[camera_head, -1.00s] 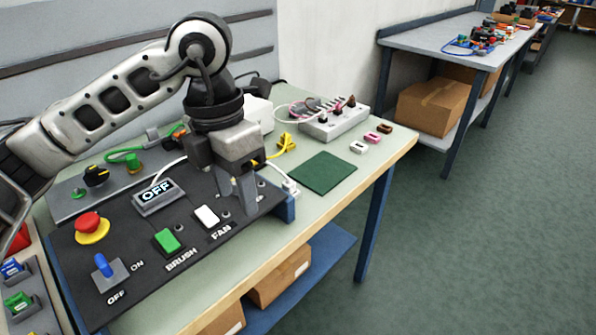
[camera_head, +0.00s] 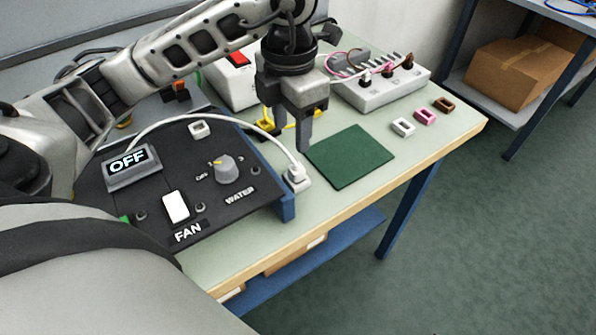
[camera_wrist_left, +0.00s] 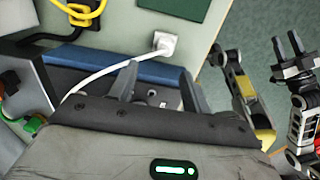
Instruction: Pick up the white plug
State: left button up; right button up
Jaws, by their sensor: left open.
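The white plug (camera_head: 297,174) sits at the right edge of the dark control panel, on the green tabletop, with a white cable running to its upper left. It also shows in the left wrist view (camera_wrist_left: 165,43), just beyond the fingers. My left gripper (camera_head: 287,132) is open and empty, pointing down above and behind the plug, apart from it. Its two fingers (camera_wrist_left: 158,73) show in the left wrist view. A second gripper, apparently my right one (camera_wrist_left: 289,45), shows at the right of the wrist view; its opening is unclear.
A dark green mat (camera_head: 349,156) lies right of the plug. Yellow connectors (camera_head: 300,120) lie close to the left gripper. The panel carries a grey knob (camera_head: 224,168) and a white switch (camera_head: 176,206). A socket box (camera_head: 380,92) stands behind. The table front is clear.

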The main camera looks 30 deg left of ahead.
aim_at(296, 168)
pick_arm(q)
notch_tip(296, 168, down, 3)
jog(key=shift+r, duration=0.2)
jog(key=shift+f, duration=0.45)
jog(key=f, duration=0.3)
jog(key=f+p, duration=0.1)
jog(key=shift+d+f, duration=0.2)
jog(key=shift+d, duration=0.2)
jog(key=shift+f, duration=0.25)
grip_shut()
pick_arm(e)
jog(key=shift+w+r, duration=0.3)
jog(key=shift+r, duration=0.25)
